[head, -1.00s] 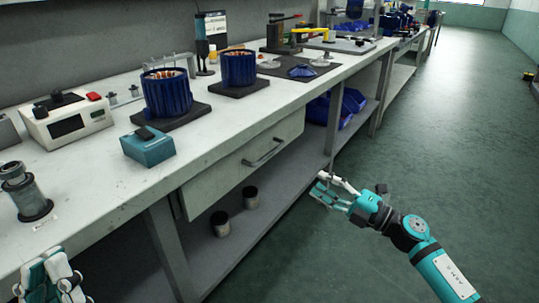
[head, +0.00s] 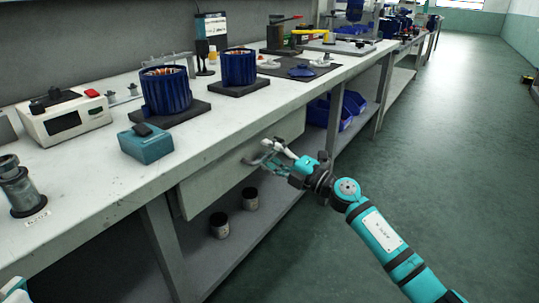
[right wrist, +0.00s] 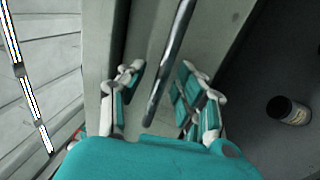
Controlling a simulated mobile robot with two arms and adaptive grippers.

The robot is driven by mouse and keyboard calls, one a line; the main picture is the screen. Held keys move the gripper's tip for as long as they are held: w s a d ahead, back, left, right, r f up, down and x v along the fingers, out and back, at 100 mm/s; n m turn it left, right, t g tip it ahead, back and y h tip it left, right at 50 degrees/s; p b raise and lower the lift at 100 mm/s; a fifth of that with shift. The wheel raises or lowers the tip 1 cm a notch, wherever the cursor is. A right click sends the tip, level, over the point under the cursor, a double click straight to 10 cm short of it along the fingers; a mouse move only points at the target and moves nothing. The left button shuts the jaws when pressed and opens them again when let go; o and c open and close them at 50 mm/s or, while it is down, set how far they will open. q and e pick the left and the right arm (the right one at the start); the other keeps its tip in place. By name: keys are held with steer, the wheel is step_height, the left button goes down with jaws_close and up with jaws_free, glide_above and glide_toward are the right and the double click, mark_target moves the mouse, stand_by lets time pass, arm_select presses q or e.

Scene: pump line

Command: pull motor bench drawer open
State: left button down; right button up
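The motor bench drawer (head: 215,182) is a pale grey front under the worktop and looks closed. Its bar handle is mostly hidden by my right gripper (head: 270,156) in the head view. In the right wrist view the metal handle (right wrist: 168,65) runs between the two spread fingers of my right gripper (right wrist: 160,95). The gripper is open, with a finger to each side of the bar; I cannot tell whether either touches it. Only a bit of my left gripper (head: 17,291) shows at the bottom left corner of the head view.
The white bench top (head: 95,180) holds blue motor stators (head: 166,92), a teal box (head: 146,145) and a white instrument (head: 66,118). Two dark jars (head: 219,226) stand on the lower shelf. The green floor (head: 440,180) at the right is clear.

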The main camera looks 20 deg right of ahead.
steer(key=shift+c, duration=0.2)
jaws_close()
stand_by(0.4)
